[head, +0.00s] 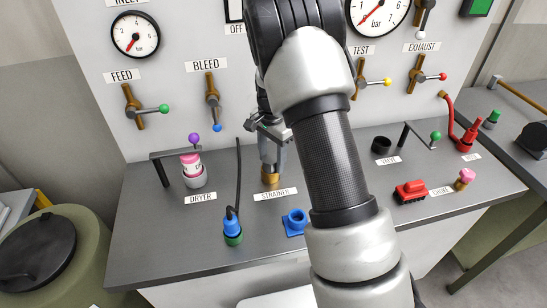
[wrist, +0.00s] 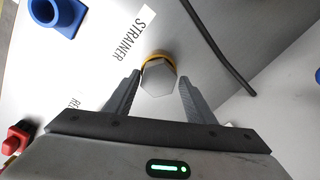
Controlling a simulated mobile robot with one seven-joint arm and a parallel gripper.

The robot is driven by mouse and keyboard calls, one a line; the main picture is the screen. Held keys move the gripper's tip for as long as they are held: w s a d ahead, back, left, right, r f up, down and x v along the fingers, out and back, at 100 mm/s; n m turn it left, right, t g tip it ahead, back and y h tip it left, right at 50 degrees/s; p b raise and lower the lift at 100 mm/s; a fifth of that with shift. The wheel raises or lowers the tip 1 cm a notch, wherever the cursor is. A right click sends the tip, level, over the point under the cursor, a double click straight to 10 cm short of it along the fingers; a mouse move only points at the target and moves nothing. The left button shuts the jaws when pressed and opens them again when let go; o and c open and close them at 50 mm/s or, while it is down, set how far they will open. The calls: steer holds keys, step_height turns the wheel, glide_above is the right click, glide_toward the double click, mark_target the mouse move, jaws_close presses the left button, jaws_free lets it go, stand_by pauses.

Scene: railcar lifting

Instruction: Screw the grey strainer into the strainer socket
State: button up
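The grey strainer shows in the wrist view as a hexagonal grey top (wrist: 159,80), with a brass-yellow ring, the strainer socket (wrist: 157,57), around its far side. In the head view the brass socket (head: 271,180) stands on the bench behind the STRAINER label. My gripper (head: 271,163) points down right above it. In the wrist view its two fingers stand either side of the grey top, with a visible gap on each side. I cannot tell how deep the strainer sits in the socket; in the head view my gripper hides most of it.
A black cable (head: 238,175) rises from a blue plug (head: 232,222) to the left of the socket. A blue open fitting (head: 295,222) stands in front, right. The dryer cup (head: 194,179) is at left. The gauge panel (head: 185,40) rises behind. My arm covers the bench centre.

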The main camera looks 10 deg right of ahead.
steer(key=n, duration=0.2)
steer(key=n+b, duration=0.1)
steer(key=n, duration=0.1)
steer(key=shift+a, duration=0.3)
steer(key=n, duration=0.4)
steer(key=shift+d+b, duration=0.1)
steer(key=shift+b, duration=0.2)
steer(key=n, duration=0.7)
steer(key=shift+s+d, duration=0.1)
